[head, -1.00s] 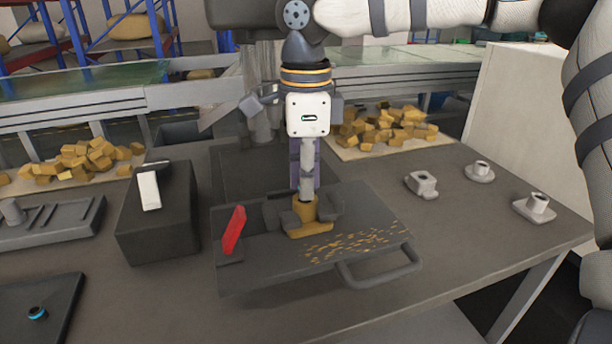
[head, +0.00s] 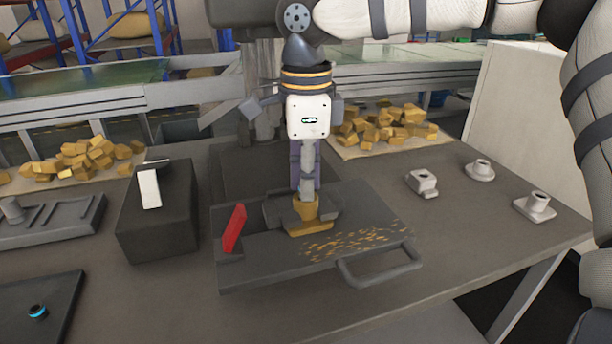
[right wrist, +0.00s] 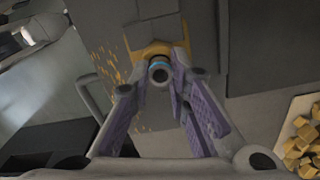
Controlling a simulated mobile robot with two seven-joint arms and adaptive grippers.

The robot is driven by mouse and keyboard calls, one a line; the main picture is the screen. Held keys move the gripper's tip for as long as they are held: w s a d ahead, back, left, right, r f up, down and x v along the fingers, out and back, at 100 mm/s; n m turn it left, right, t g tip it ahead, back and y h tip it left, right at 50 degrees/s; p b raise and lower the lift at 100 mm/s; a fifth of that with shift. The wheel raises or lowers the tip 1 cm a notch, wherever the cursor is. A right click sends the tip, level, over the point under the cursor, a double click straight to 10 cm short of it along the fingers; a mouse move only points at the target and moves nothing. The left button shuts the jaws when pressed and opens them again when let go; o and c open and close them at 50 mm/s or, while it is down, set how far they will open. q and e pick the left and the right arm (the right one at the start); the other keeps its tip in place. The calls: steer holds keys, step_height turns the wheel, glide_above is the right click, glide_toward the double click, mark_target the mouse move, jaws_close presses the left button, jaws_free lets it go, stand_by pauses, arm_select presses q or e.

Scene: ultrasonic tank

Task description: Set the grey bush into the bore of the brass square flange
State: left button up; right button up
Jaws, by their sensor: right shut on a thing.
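The brass square flange (head: 310,226) sits in a dark grey fixture (head: 355,210) on the table, its raised collar upward. It also shows in the right wrist view (right wrist: 150,50). My right gripper (head: 306,183) points straight down over the flange. Its purple-lined fingers are shut on the grey bush (right wrist: 159,75), whose round open end and blue band show in the right wrist view. The bush is in line with the collar. Its lower end is hidden, so I cannot tell how deep it sits in the bore. My left gripper is not in view.
The fixture has a red lever (head: 235,228) and a front handle (head: 380,268). A dark block (head: 155,220) stands to its left. Several grey flanged parts (head: 422,183) stand at the right. A dark tray (head: 55,290) with a blue-ringed piece (head: 38,311) lies front left.

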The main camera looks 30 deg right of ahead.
steer(key=shift+f, duration=0.2)
stand_by(0.4)
steer(key=o, duration=1.3)
steer(key=shift+r, duration=3.5)
